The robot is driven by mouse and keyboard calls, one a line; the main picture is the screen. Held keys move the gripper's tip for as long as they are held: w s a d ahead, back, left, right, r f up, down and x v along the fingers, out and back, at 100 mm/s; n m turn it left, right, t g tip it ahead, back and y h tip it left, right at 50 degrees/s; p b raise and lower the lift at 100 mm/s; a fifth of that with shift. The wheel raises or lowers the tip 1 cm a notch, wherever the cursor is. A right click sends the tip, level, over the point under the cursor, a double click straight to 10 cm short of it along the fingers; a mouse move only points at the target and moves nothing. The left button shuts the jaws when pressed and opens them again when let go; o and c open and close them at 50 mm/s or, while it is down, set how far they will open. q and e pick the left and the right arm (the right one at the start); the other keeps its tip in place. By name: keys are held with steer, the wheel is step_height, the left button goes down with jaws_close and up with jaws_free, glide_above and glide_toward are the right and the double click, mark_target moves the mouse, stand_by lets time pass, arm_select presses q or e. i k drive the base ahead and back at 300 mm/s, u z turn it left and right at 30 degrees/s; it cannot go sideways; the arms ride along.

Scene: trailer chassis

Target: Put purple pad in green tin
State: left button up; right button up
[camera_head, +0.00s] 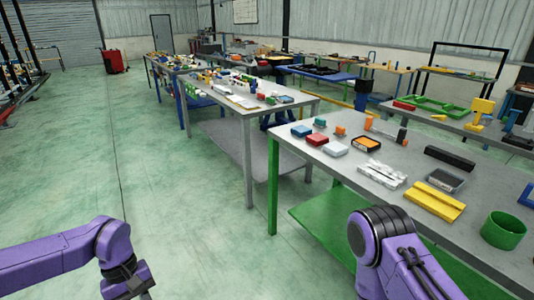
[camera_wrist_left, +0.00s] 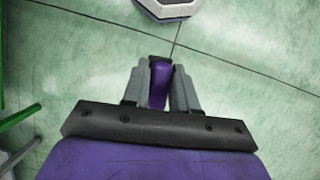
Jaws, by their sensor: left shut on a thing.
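The green tin (camera_head: 503,230) is an open round container standing near the front right of the nearest grey table (camera_head: 400,148). My left gripper (camera_head: 147,294) is low at the bottom left of the head view, over the floor and well away from the table. In the left wrist view my left gripper (camera_wrist_left: 159,72) is shut on the purple pad (camera_wrist_left: 159,85), which shows as a narrow purple piece between the grey fingers. The pad cannot be made out in the head view. My right arm shows at the lower right, but its gripper is out of view.
A yellow case (camera_head: 434,202), clear packs (camera_head: 381,173) and a black box (camera_head: 450,158) lie left of the tin. A blue item (camera_head: 527,195) is at the right edge. A green lower shelf (camera_head: 325,222) sits under the table. The floor at left is clear.

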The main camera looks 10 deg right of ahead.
mark_target(497, 237)
steer(key=k, duration=0.3)
steer(key=z, duration=2.15)
steer(key=i, duration=0.15)
steer(key=z, duration=0.05)
